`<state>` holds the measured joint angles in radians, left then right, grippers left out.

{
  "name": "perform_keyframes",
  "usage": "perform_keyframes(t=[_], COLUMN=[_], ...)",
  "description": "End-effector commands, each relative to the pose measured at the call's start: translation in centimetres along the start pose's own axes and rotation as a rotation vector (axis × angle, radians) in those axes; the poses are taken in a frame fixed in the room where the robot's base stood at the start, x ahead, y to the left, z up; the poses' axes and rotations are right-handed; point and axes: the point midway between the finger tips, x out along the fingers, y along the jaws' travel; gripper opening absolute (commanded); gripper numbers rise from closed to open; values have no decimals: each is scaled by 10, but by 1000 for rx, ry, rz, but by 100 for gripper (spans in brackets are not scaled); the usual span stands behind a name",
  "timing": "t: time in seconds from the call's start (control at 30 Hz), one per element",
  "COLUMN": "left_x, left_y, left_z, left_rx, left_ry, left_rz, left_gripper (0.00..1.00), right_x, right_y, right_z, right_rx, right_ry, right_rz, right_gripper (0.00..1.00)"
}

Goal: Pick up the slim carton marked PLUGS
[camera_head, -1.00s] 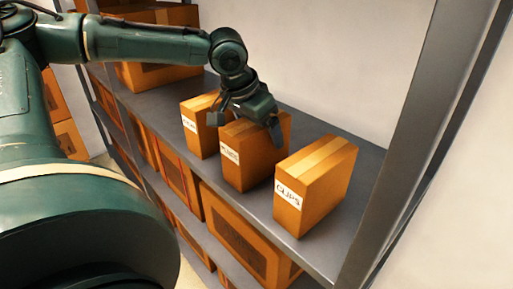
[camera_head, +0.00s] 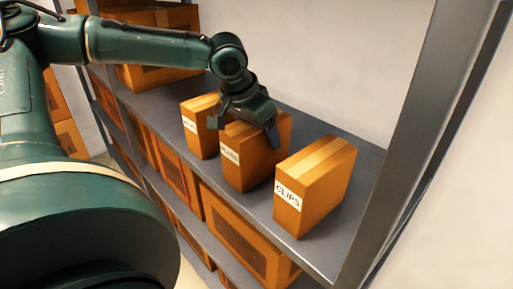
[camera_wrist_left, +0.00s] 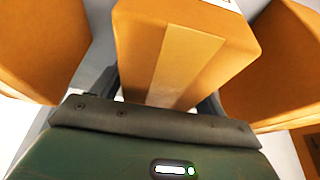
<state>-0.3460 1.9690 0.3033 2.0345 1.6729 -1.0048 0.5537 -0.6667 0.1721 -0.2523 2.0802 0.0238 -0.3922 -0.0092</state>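The slim PLUGS carton (camera_head: 245,170) is the middle one of three upright brown cartons on the grey shelf. Its label is small and hard to read. My left gripper (camera_head: 243,130) is over its top, with one finger at each side. In the left wrist view the carton (camera_wrist_left: 185,50) stands between the two fingers (camera_wrist_left: 160,97), its taped top towards the camera. The fingers are spread; firm contact with its sides does not show. My right gripper is not in view.
The CLIPS carton (camera_head: 314,185) stands close on the right, and another small carton (camera_head: 200,128) on the left. A grey shelf post (camera_head: 420,150) rises at the right. Larger boxes (camera_head: 235,235) fill the shelf below. Bare shelf shows behind the cartons.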

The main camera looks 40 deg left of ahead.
Motion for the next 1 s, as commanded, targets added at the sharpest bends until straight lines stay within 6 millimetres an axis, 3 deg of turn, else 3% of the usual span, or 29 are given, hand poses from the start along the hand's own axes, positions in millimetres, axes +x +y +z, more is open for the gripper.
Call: perform_keyframes(t=[0.6, 1.0], left_x=[-1, -7], left_y=[0, 0], left_z=[-1, -4], left_rx=[0, 0], left_ry=[4, 7], left_rz=[0, -1], left_gripper=[24, 24], right_x=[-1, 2], right_y=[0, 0], right_z=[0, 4], right_rx=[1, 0], right_ry=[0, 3], right_rz=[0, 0], right_gripper=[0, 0])
